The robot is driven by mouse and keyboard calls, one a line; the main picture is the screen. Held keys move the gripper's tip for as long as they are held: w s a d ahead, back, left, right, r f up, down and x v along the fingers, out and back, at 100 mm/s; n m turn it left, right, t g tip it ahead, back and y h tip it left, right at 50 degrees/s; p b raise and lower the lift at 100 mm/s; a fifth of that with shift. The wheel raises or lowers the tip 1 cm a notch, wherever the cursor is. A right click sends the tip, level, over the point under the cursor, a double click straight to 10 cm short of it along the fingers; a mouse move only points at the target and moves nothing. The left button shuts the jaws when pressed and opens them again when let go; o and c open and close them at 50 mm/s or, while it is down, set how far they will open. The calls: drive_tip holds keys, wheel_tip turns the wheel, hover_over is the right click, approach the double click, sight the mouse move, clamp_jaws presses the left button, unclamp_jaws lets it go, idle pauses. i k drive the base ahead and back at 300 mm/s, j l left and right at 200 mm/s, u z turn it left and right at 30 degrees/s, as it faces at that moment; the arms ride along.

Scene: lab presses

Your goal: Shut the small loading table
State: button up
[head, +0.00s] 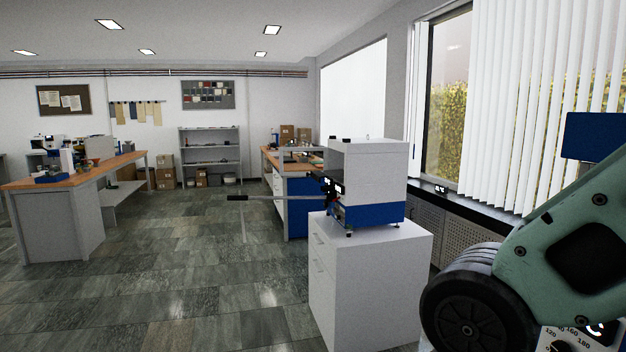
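A small press-like machine (368,178) with a white body and blue base stands on a white drawer cabinet (376,285), right of the middle. A thin bar (275,198) with a dark grip at its free end sticks out to the left from its front. Dark parts are bunched where the bar meets the machine. I cannot make out a loading table for certain. A second device with a numbered dial (561,346) shows at the bottom right, mostly hidden behind my green arm link. My gripper is out of view.
A wooden-topped bench (75,175) with equipment stands at the left. Another bench (304,190) stands behind the machine. Grey shelves (210,150) and boxes line the back wall. A window with blinds is at the right. The tiled floor (190,260) left of the cabinet is clear.

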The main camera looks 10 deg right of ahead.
sight(329, 176)
drive_tip(key=i+u, duration=0.25)
drive_tip(key=i, duration=1.75)
drive_tip(key=i+u, duration=0.15)
drive_tip(key=i, duration=0.4)
drive_tip(key=i+l+u, duration=0.2)
drive_tip(key=i, duration=0.3)
drive_tip(key=i+l+u, duration=0.15)
drive_tip(key=i, duration=0.4)
